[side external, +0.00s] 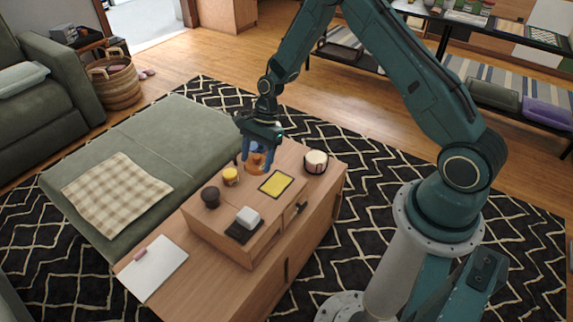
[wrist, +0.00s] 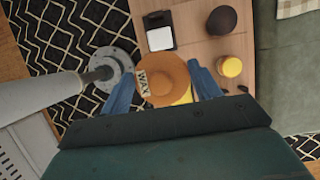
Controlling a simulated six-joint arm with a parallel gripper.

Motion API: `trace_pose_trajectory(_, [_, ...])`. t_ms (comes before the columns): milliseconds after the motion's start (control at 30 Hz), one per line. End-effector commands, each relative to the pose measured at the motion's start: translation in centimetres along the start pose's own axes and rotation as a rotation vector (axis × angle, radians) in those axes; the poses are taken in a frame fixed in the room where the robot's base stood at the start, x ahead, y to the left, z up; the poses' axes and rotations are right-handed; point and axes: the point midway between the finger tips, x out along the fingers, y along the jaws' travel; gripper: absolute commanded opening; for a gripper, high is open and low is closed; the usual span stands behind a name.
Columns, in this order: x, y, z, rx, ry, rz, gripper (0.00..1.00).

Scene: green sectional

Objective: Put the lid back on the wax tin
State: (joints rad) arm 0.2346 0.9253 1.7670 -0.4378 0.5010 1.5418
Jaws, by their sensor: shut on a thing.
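My gripper (side external: 257,158) is shut on an orange round lid (wrist: 165,80) and holds it over the wooden box top. The lid sits between the two blue fingers, and it also shows in the side view (side external: 257,163). A cream label reading "WAX" (wrist: 143,82) shows at its left edge in the wrist view. A pale-topped round tin with a dark band (side external: 315,162) stands right of my gripper in the side view; I do not make it out in the wrist view. A small yellow jar (side external: 230,175) stands left of the gripper. I cannot tell which one is the wax tin.
A yellow, dark-edged pad (side external: 276,185) lies near the gripper. A dark round pot (side external: 210,197) and a white block on a black pad (side external: 248,218) stand nearer the camera. A white sheet with a pink item (side external: 152,268) lies lower left. A green sofa seat (side external: 150,150) borders the table.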

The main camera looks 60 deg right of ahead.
Motion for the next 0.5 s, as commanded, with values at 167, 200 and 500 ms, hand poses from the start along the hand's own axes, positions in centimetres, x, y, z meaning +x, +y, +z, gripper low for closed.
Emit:
trace_pose_trajectory(167, [0.5,-1.2,-0.5,0.026,0.003,-0.010,0.41])
trace_pose_trajectory(200, [0.6,-1.7,-0.6,0.036,0.004,-0.014,0.41])
trace_pose_trajectory(500, [2.2,-6.4,-2.4,0.153,0.011,-0.062,0.41])
